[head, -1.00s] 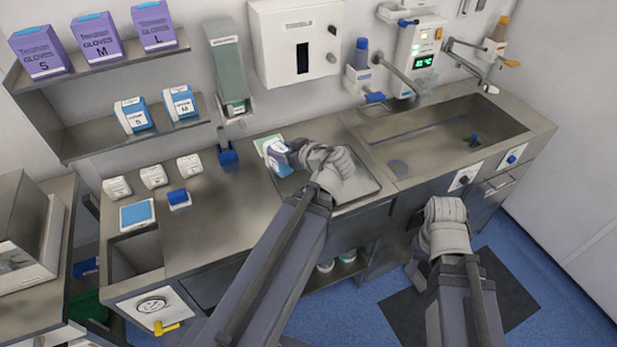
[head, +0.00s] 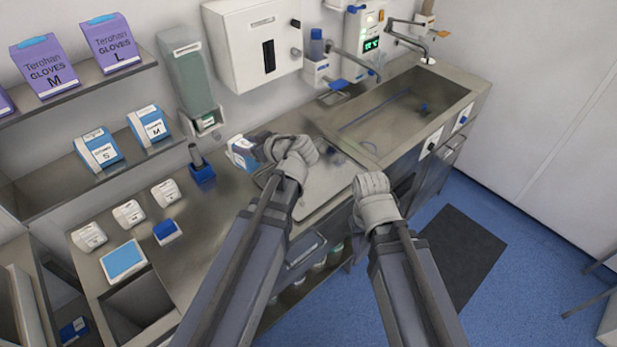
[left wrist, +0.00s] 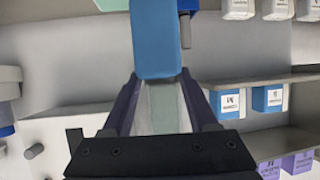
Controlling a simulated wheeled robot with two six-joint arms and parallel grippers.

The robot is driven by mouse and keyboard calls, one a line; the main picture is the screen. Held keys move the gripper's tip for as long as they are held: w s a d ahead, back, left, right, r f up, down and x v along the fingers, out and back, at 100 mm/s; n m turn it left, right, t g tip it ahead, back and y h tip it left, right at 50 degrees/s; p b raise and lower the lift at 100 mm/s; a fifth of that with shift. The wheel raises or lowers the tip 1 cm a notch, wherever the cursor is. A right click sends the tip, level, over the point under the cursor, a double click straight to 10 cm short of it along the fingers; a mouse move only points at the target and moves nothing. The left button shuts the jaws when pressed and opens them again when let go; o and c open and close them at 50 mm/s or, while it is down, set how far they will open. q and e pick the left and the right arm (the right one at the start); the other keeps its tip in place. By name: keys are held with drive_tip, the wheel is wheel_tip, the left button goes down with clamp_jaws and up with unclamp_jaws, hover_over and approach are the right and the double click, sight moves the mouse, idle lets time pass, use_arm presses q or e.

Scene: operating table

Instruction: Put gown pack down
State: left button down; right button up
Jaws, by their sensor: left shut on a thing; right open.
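The gown pack (head: 241,153), a small blue-and-white pack, is held in my left gripper (head: 262,150) over the far left side of the counter's tray area. In the left wrist view the pack's blue face (left wrist: 157,42) sits between the fingers, which are shut on it. I cannot tell whether its underside touches the counter. My right gripper (head: 371,186) is empty and open in front of the counter's edge, its fingers hard to make out.
A metal tray (head: 325,186) lies beside the sink (head: 400,112). A blue dispenser stand (head: 202,172) is left of the pack. Small white boxes (head: 128,212) and a blue pad (head: 123,261) lie farther left. Counter between is clear.

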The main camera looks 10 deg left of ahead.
use_arm(q)
drive_tip(key=w+d+f+m+t+h, duration=0.15)
drive_tip(key=w+d, duration=0.35)
drive_tip(key=d, duration=0.5)
drive_tip(key=shift+y, duration=0.25)
drive_tip(key=f+b, duration=0.6)
drive_tip(key=b, duration=0.1)
drive_tip(key=f+b, duration=0.4)
drive_tip(key=shift+w+a, duration=0.15)
drive_tip(key=shift+a, duration=0.1)
drive_tip(key=shift+r, duration=0.2)
drive_tip(key=shift+f, duration=0.15)
drive_tip(key=shift+c, duration=0.9)
unclamp_jaws()
